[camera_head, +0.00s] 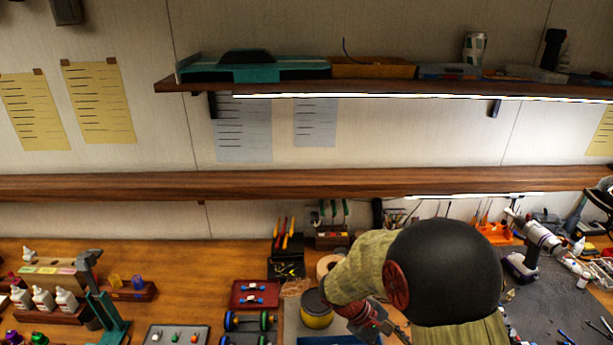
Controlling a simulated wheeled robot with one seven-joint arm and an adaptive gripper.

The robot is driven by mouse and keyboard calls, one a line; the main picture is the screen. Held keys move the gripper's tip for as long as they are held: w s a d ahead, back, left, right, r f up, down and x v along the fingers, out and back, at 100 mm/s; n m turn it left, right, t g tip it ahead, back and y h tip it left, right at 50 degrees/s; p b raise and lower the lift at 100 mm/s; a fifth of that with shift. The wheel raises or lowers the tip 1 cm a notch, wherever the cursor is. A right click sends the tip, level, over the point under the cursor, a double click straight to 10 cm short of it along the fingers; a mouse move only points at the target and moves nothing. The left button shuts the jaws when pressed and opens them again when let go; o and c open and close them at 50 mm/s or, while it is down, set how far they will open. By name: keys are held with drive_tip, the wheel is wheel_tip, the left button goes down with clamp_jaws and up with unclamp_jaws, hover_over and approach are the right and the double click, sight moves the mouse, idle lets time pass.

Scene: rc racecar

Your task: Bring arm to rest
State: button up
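My arm shows at the lower right of the head view, over the workbench (190,285). A large black rounded joint and an olive-green sleeve make up most of what is seen. The arm bends left and down toward the bench, ending near a reddish and dark wrist part, where my gripper (385,328) is partly seen at the bottom edge. Its fingers are too small and too covered to tell whether they are open or shut, or whether they hold anything. The arm hides part of the bench behind it.
A yellow and dark round container (316,311) stands just left of my wrist. A red tray (255,294), wheels (233,321) and a green stand (107,318) are further left. A wooden shelf (300,185) crosses above.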

drive_tip(key=s+a+r+m+t+y+b, duration=0.2)
drive_tip(key=s+r+m+t+y+b, duration=0.1)
drive_tip(key=s+r, duration=0.5)
drive_tip(key=s+a+r+m+t+y+b, duration=0.3)
drive_tip(key=s+r+m+t+y+b, duration=0.1)
drive_tip(key=s+r, duration=0.4)
wheel_tip(320, 180, up, 2)
drive_tip(key=shift+s+m+y, duration=0.15)
drive_tip(key=shift+m+y, duration=0.35)
drive_tip(key=shift+m, duration=0.2)
drive_tip(key=shift+d, duration=0.1)
drive_tip(key=shift+c, duration=0.8)
